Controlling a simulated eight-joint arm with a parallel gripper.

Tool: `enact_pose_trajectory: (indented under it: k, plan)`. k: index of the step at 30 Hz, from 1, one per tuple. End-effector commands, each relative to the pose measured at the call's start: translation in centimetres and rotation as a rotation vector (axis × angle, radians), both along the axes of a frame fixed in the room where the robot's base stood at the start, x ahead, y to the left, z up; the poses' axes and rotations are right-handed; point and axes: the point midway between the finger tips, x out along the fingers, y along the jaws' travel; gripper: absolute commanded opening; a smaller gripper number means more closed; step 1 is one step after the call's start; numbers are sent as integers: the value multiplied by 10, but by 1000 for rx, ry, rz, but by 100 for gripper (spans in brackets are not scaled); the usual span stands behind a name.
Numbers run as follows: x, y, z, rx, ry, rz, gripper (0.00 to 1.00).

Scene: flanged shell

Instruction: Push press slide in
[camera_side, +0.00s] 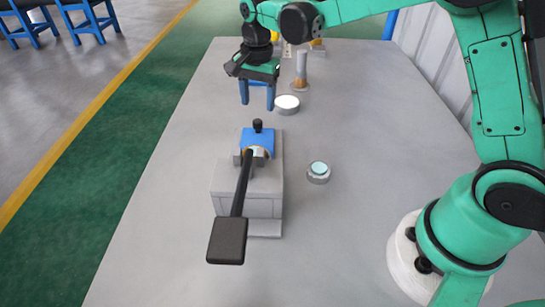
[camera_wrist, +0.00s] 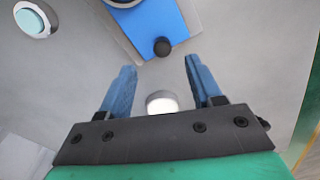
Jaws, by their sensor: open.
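The press (camera_side: 248,190) stands mid-table in the side view, a grey block with a long black lever (camera_side: 240,190) reaching toward the camera. Its blue slide (camera_side: 257,141) sticks out at the far end and carries a small upright black knob (camera_side: 257,125). In the wrist view the blue slide (camera_wrist: 152,25) is at the top, and the knob (camera_wrist: 162,46) appears just beyond and between the fingertips. My gripper (camera_side: 257,105) has blue fingers pointing down, behind the knob. It is open and empty; both fingers show in the wrist view (camera_wrist: 160,66).
A white-topped round part (camera_side: 287,104) stands right of my gripper. A ringed part with a teal top (camera_side: 318,172) sits right of the press. A metal post (camera_side: 301,68) stands farther back. The grey table (camera_side: 400,130) is clear on the right.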

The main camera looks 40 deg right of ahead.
Motion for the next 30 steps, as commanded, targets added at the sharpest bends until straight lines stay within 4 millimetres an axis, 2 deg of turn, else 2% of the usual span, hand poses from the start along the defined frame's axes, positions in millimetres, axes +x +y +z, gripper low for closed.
enact_pose_trajectory:
  k: [5,15,25,26,30]
  plan:
    - [5,0,-15,1,27,-52,58]
    - [5,0,-58,0,26,-52,58]
    - [4,0,-65,0,25,-52,58]
    - [4,0,-65,0,25,-51,53]
    - [4,0,-65,0,25,-51,13]
